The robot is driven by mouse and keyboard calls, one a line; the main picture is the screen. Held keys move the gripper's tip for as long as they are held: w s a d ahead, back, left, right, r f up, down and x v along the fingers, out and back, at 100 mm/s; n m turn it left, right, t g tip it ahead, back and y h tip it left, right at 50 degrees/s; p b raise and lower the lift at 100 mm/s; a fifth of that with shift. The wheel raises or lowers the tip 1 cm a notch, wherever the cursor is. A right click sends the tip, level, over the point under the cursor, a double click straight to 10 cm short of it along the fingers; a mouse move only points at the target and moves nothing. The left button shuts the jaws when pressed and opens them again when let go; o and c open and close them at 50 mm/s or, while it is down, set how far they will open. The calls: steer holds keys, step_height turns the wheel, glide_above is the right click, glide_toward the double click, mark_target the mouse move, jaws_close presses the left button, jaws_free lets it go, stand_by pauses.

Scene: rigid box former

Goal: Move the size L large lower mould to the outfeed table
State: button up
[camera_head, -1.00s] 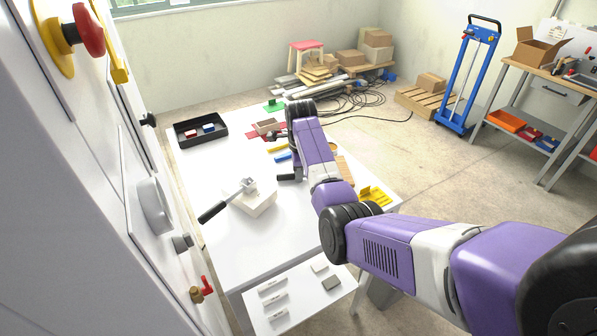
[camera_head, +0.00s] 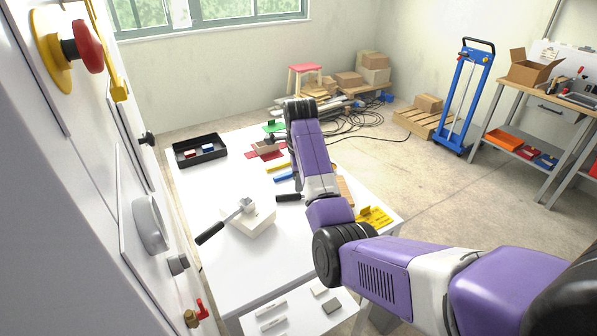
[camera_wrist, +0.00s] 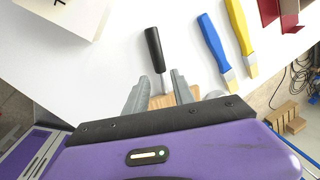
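A pale block (camera_head: 250,222), possibly the mould, sits on the white table (camera_head: 245,270). The block's edge shows at the top left of the wrist view (camera_wrist: 70,14), with a dark mark I cannot read. My gripper (camera_wrist: 160,90) is open, with a finger on each side of a black-handled tool (camera_wrist: 154,50). The tool's metal shank lies between the fingers, apart from both, over a wooden piece. My arm hides the gripper in the head view. I cannot tell which surface is the outfeed table.
A black tray (camera_head: 200,150) holds small red and blue pieces. Blue (camera_wrist: 213,42) and yellow (camera_wrist: 240,35) tools lie right of the black-handled tool. A yellow item (camera_head: 374,217) is near the table's right edge. A lower white surface (camera_head: 300,312) holds small blocks.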

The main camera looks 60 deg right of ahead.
steer(key=r, duration=0.3)
steer(key=a+r+b, duration=0.1)
steer(key=r, duration=0.1)
steer(key=shift+s+r, duration=0.35)
